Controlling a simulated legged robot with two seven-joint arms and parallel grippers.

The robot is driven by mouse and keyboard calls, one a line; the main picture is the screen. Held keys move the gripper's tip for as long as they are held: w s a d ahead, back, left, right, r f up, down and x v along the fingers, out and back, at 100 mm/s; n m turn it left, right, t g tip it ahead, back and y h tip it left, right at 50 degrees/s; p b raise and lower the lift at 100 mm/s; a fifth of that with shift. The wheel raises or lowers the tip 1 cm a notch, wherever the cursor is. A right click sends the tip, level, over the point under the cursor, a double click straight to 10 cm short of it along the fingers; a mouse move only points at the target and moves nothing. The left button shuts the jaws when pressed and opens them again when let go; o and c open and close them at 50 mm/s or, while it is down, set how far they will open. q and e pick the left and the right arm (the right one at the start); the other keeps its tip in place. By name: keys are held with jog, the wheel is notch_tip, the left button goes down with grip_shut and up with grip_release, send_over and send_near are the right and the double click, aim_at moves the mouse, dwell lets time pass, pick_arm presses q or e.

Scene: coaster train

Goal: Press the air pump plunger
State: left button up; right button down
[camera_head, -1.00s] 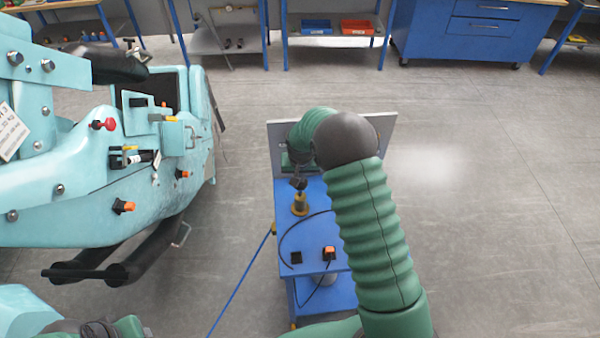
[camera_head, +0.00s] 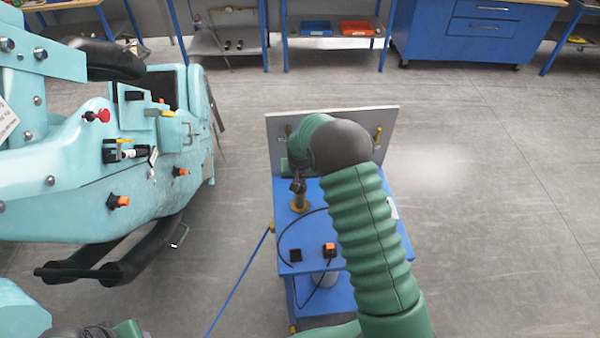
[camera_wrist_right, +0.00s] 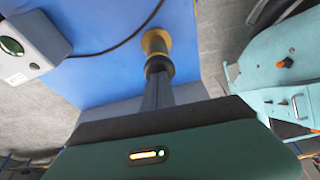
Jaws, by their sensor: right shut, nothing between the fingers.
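The air pump (camera_head: 300,205) stands upright on the blue cart's top, with a yellow base and a short dark upper part. In the right wrist view its yellow ring (camera_wrist_right: 155,40) and a black collar (camera_wrist_right: 158,66) line up with my fingers. My right gripper (camera_head: 298,188) is shut and empty, pointing down directly over the pump. In the right wrist view its grey fingertips (camera_wrist_right: 157,82) meet or nearly meet the black collar; exact contact is hard to tell. My right forearm hides part of the cart.
The blue cart (camera_head: 322,225) has an upright grey panel (camera_head: 386,120) at its back. A black cable and an orange button (camera_head: 330,249) lie on the cart. The teal coaster train (camera_head: 60,180) stands to the left. Open floor (camera_head: 480,200) lies to the right.

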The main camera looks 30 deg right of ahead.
jog(key=shift+s+a+f, duration=0.15)
jog(key=shift+s+f, duration=0.1)
jog(key=shift+f, duration=0.05)
jog(key=r+p, duration=0.2)
jog(key=r, duration=0.1)
jog(key=shift+w+d+r+p, duration=0.2)
jog(key=shift+w+r+p, duration=0.1)
jog(key=shift+p, duration=0.1)
jog(key=b+v, duration=0.3)
jog(key=v, duration=0.7)
jog(key=shift+r, duration=0.45)
jog(key=shift+w, duration=0.1)
